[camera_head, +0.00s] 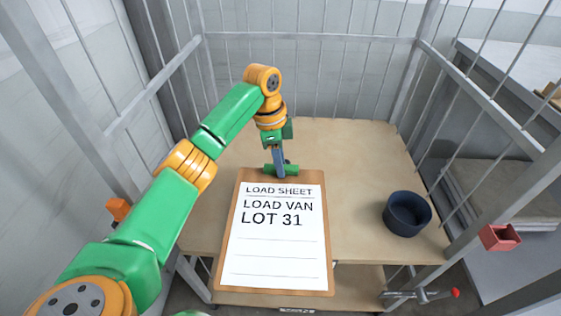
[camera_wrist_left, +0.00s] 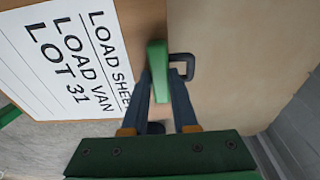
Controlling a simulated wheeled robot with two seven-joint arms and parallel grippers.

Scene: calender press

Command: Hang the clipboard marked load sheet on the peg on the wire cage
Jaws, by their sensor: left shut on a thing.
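The clipboard (camera_head: 231,240) is a brown board with a white sheet reading LOAD SHEET, LOAD VAN, LOT 31. It overlaps the front of the wooden table in the head view and also shows at the left of the left wrist view (camera_wrist_left: 135,20). My left gripper (camera_head: 279,165) is shut on the green clip (camera_wrist_left: 159,72) at its top edge. A dark loop (camera_wrist_left: 184,64) shows beside the clip in the wrist view. The wire cage (camera_head: 310,37) surrounds the table. I cannot make out the peg with certainty. My right gripper is not in view.
A dark blue round bowl (camera_head: 407,214) stands on the table (camera_head: 350,150) at the right. A red open box-like piece (camera_head: 500,237) is on the right cage post, and an orange piece (camera_head: 118,208) is at the left. The table behind the bowl is clear.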

